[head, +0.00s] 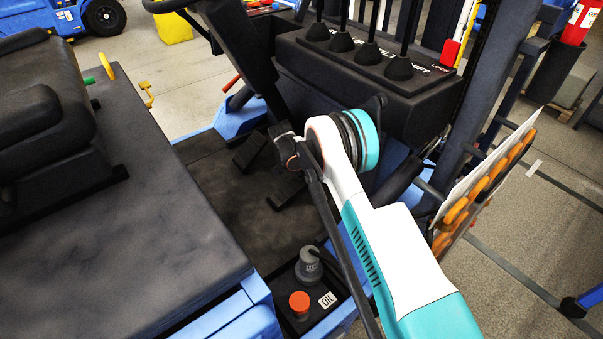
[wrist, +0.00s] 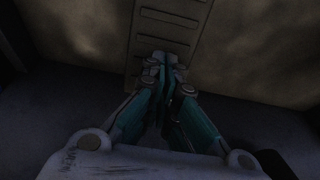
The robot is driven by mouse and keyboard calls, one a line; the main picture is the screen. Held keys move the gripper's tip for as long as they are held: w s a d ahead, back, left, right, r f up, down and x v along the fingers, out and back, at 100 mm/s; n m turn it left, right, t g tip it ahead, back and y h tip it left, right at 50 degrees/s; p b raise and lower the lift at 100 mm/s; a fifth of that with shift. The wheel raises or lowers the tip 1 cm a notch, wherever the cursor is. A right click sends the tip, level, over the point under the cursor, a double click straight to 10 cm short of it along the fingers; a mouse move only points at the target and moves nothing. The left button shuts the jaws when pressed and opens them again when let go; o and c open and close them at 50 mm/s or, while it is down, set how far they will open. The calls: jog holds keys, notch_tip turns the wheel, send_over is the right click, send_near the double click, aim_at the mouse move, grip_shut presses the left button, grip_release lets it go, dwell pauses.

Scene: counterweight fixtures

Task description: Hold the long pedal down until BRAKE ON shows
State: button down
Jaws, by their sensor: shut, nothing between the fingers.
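In the wrist view my gripper (wrist: 163,65) is shut and empty, its fingertips together over the lower part of a long ribbed pedal (wrist: 172,22). The pedal runs up to the top edge of that view; the fingers cover its lower end, and I cannot tell whether they touch it. In the head view two dark pedals, one at the left (head: 250,150) and one nearer (head: 287,192), show on the footwell floor; I cannot tell which is the long one. No BRAKE ON sign is readable in either view.
A black lever box (head: 400,85) with several levers stands beyond the footwell. The seat deck (head: 130,190) lies at the left. An orange cap (head: 299,301) and a grey cap (head: 308,265) sit by an OIL label (head: 327,300). A board with orange rings (head: 485,190) stands right.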

aim_at(295, 183)
jog(key=shift+d+f, duration=0.1)
jog(key=shift+d, duration=0.3)
jog(key=v, duration=1.2)
jog(key=shift+a, duration=0.4)
